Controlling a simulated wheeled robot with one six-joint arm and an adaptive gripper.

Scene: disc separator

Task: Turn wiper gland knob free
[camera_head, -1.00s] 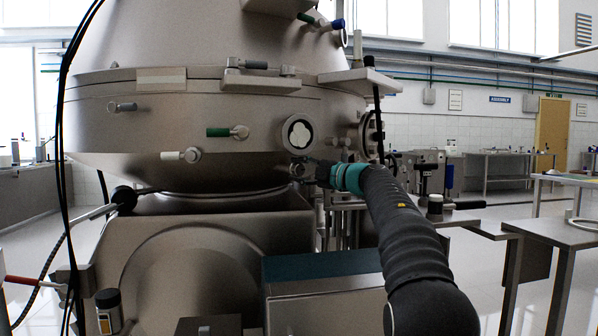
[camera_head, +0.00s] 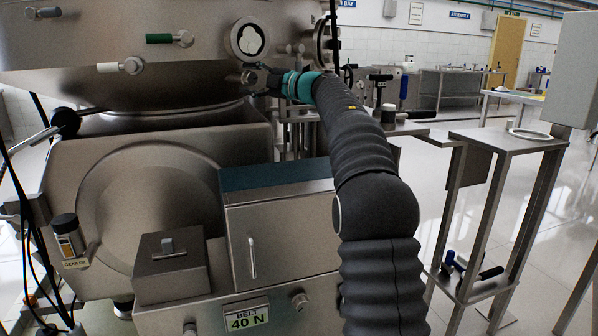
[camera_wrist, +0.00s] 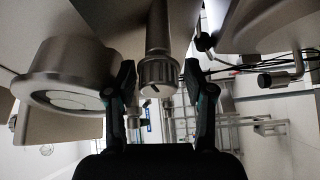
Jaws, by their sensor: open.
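A ridged metal knob (camera_wrist: 158,74) on a short cylindrical stem, which looks like the wiper gland knob, shows in the middle of the wrist view. A slot or dark mark shows on its end. My gripper (camera_wrist: 160,85) is open, with one dark finger on each side of the knob and visible gaps between them. In the head view my gripper (camera_head: 256,78) is at the machine's lower bowl wall, just below a round sight glass (camera_head: 248,38). The knob is small there and partly hidden by the fingers.
The sight glass housing (camera_wrist: 70,78) is close beside the left finger in the wrist view. A valve handle with a green grip (camera_head: 160,38) and one with a white grip (camera_head: 110,67) stick out of the bowl. A steel cabinet (camera_head: 285,235) stands below my arm. Steel stands (camera_head: 500,140) are at right.

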